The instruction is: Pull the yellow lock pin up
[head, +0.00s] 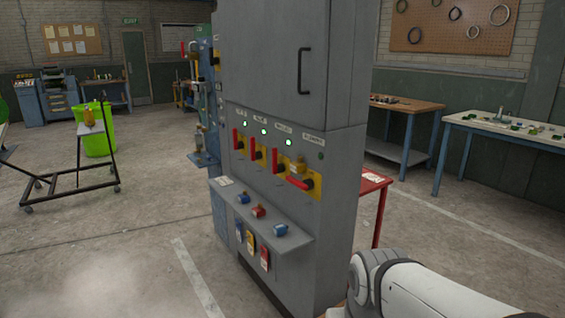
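A grey cabinet (291,62) stands in the middle of the head view. On its front is a row of red lever handles on yellow plates. The three left handles, such as the leftmost (239,140), point up and down; the rightmost (298,183) lies nearly level. A small yellow piece (299,165) sits just above the rightmost handle. It may be the yellow lock pin, but it is too small to tell for sure. My white arm shows at the bottom right, apart from the cabinet; my gripper is out of view.
A ledge (259,238) below the handles bears blue and red padlocks, with tags hanging under it. A red table (372,186) stands behind the cabinet's right side. A black cart (72,195) stands left. The floor (130,255) before the cabinet is open.

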